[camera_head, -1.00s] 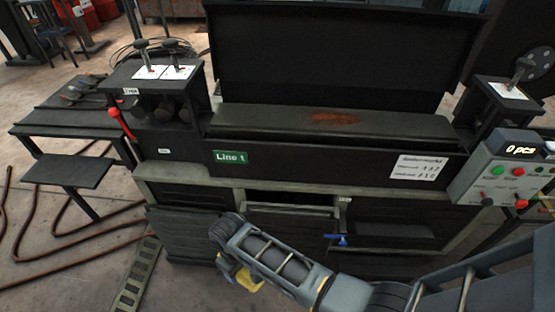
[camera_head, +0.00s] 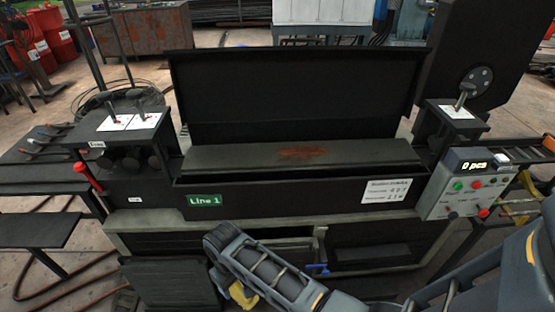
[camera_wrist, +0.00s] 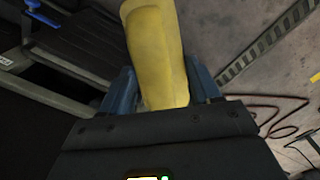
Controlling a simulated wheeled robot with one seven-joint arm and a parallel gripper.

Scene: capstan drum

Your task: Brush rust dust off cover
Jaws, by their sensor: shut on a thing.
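The cover (camera_head: 365,155) is a long dark flat top on the machine in the head view. A reddish-brown patch of rust dust (camera_head: 303,152) lies near its middle. My gripper is low in front of the machine, below and apart from the cover. A bit of the yellow object (camera_head: 242,294) also shows below my arm in the head view. I cannot tell from its visible part whether it is a brush.
A dark upright panel (camera_head: 290,95) stands behind the cover. A control box (camera_head: 468,184) reading "0 pcs" is at the right. A red-handled lever (camera_head: 88,177) and a side table with tools (camera_head: 40,150) are at the left. Hoses (camera_wrist: 290,130) lie on the floor.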

